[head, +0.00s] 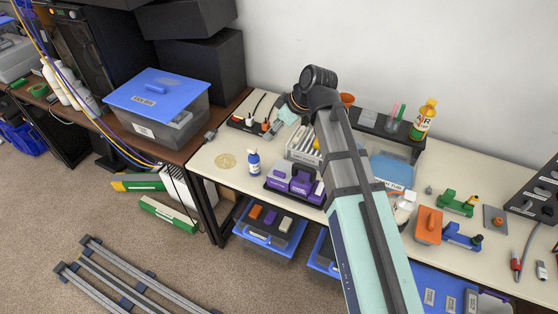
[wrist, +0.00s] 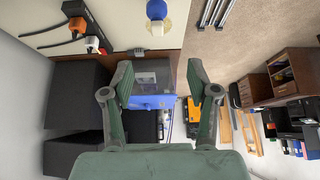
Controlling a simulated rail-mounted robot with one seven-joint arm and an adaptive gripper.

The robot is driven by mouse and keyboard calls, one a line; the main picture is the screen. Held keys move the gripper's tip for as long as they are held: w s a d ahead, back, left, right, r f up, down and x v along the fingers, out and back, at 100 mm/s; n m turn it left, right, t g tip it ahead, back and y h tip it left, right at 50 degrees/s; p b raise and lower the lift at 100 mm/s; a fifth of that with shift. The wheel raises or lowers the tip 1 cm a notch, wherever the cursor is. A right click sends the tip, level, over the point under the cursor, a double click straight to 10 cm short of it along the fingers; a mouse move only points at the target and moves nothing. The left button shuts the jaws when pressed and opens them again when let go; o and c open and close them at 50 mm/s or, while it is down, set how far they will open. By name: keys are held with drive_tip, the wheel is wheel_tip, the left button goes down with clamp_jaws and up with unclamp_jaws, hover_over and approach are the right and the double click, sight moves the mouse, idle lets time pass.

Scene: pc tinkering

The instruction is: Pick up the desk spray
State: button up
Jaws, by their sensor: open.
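A small blue bottle with a white label (head: 254,164) stands upright on the cream bench, near its left front edge; a blue and pale bottle top shows at the top edge of the wrist view (wrist: 157,10). No readable label tells me which bottle is the desk spray. A white bottle (head: 404,207) and a yellow-orange bottle (head: 423,122) stand farther right. My gripper (wrist: 160,80) is open, with nothing between its fingers. In the head view it is over the back left of the bench, behind the blue bottle and apart from it, partly hidden by my arm.
A power strip with plugs (head: 246,125) lies at the bench's back left. A grey bin with a blue lid (head: 157,90) sits on the brown desk to the left. Purple cases (head: 296,183) stand right of the blue bottle. A round tan disc (head: 226,161) lies left of it.

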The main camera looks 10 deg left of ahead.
drive_tip(key=r, duration=0.1)
drive_tip(key=p, duration=0.3)
approach(254, 149)
drive_tip(key=x, duration=0.4)
drive_tip(key=shift+w+a+f, duration=0.2)
drive_tip(key=shift+a, duration=0.1)
drive_tip(key=shift+p+x, duration=1.1)
drive_tip(key=shift+x, duration=1.95)
drive_tip(key=shift+d, duration=0.1)
clamp_jaws()
